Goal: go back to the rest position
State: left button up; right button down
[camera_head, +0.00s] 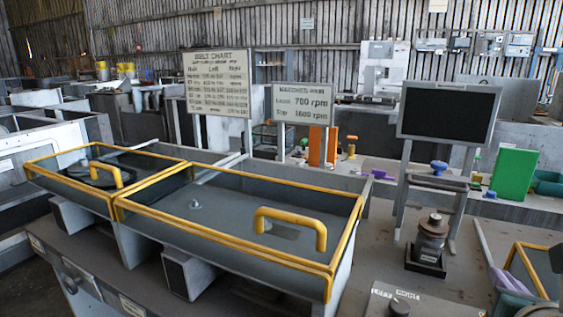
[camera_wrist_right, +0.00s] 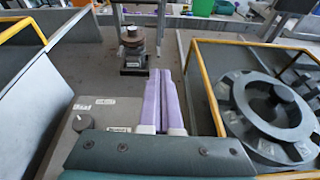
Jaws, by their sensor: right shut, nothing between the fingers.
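My right gripper (camera_head: 496,272) is at the lower right of the head view, low over the bench, with slim purple fingers and a dark teal body. In the right wrist view its two purple fingers (camera_wrist_right: 168,76) lie side by side, shut, with nothing between them. They point toward a stepped metal pulley piece on a black base (camera_wrist_right: 133,48), which stands upright beyond the fingertips, apart from them. The same pulley piece shows in the head view (camera_head: 432,236). My left gripper is in neither view.
Yellow-edged housings with clear lids (camera_head: 235,225) fill the left and middle. A control box with a knob (camera_head: 385,300) is at the front. A black screen (camera_head: 446,112) stands behind.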

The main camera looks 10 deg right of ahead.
jog(key=s+a+m+g, duration=0.1)
jog(key=s+m, duration=0.2)
jog(key=m, duration=0.2)
jog(key=s+a+f+m+g+y, duration=0.1)
jog(key=s+a+m+g, duration=0.1)
jog(key=s+m, duration=0.2)
jog(key=s+a+f+m+g+y, duration=0.1)
jog(key=s+m, duration=0.3)
jog(key=m, duration=0.4)
jog(key=shift+a+f+g, duration=0.2)
jog(key=shift+a+g, duration=0.5)
jog(key=shift+a, duration=0.05)
jog(key=s+a+r+m+g+y, duration=0.3)
jog(key=s+a+m+y, duration=0.3)
jog(key=s+a+m, duration=0.45)
pick_arm(q)
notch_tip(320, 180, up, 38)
jog(key=p, duration=3.7)
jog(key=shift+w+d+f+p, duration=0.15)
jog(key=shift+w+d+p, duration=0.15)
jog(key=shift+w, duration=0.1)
pick_arm(e)
notch_tip(320, 180, up, 37)
jog(key=shift+d, duration=0.4)
jog(key=shift+f+n, duration=0.15)
jog(key=shift+n, duration=0.1)
